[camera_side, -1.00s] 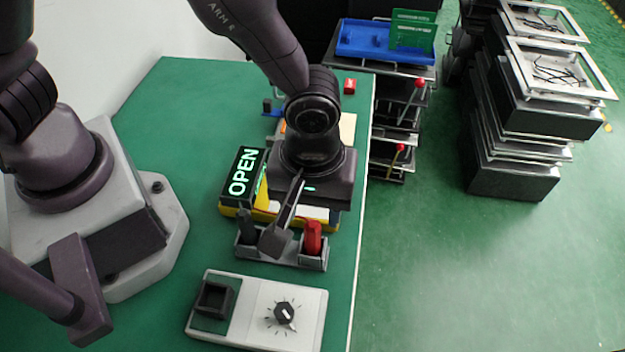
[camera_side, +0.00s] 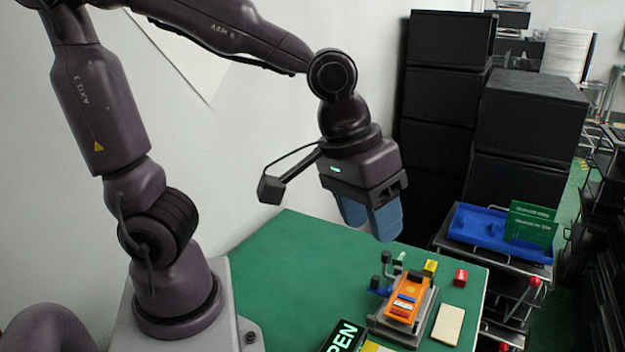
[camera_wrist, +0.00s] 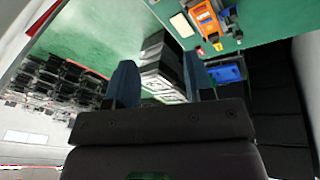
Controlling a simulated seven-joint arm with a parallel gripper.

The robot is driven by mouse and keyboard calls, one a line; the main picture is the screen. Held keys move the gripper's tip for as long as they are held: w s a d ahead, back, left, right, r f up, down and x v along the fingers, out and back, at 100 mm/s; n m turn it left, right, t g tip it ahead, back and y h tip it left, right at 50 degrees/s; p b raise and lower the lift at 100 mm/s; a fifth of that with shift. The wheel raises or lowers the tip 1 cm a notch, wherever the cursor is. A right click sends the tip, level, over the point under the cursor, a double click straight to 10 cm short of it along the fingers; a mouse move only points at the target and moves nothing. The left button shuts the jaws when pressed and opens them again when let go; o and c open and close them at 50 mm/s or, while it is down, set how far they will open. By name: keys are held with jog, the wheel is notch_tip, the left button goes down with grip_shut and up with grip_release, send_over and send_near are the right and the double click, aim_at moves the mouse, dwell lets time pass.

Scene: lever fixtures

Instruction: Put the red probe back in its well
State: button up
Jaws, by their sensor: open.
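The red probe and its well show in neither current view. My gripper (camera_side: 370,222) is raised above the far part of the green table (camera_side: 290,265) in the side view, with its blue fingers pointing down. In the wrist view my gripper (camera_wrist: 160,82) has its two fingers wide apart with nothing between them. It is open and empty, clear of the tabletop.
An orange device (camera_side: 404,297) sits on a grey base, with a yellow block (camera_side: 430,267), a red block (camera_side: 461,277) and a cream plate (camera_side: 448,324) close by. A lit OPEN sign (camera_side: 345,336) is at the bottom edge. A blue tray (camera_side: 485,232) stands off the table.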

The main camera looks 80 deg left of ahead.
jog(key=s+a+r+m+t+y, duration=0.1)
jog(key=s+a+r+m+t, duration=0.1)
jog(key=a, duration=0.5)
jog(key=s+r+m, duration=0.1)
jog(key=s+r, duration=0.1)
jog(key=s, duration=0.1)
jog(key=shift+s+a+m, duration=0.2)
jog(key=shift+s+m, duration=0.1)
